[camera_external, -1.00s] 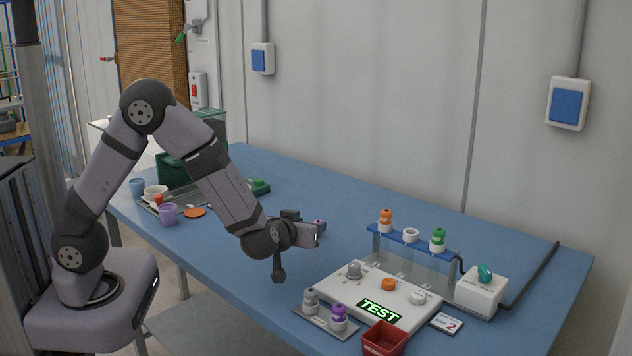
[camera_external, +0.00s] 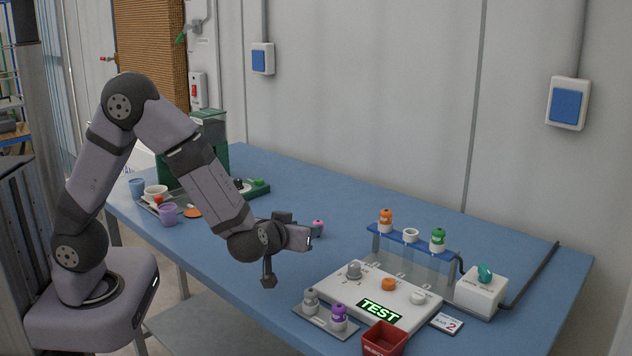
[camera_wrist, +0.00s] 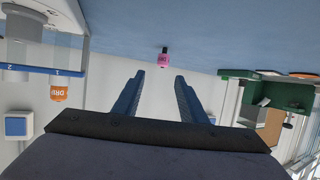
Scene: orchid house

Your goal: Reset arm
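My gripper (camera_external: 306,238) hangs over the blue table, left of the white test board, in the external view. Its fingers are hard to make out there. In the wrist view my gripper (camera_wrist: 159,75) shows two dark blue fingers spread apart with nothing between them.
The white board (camera_external: 385,292) with a lit TEST sign, a blue rack (camera_external: 412,236) with bottles, a white box (camera_external: 481,293) and a red bin (camera_external: 385,339) stand right. A green machine (camera_external: 163,169) and cups stand left. The table's middle back is clear.

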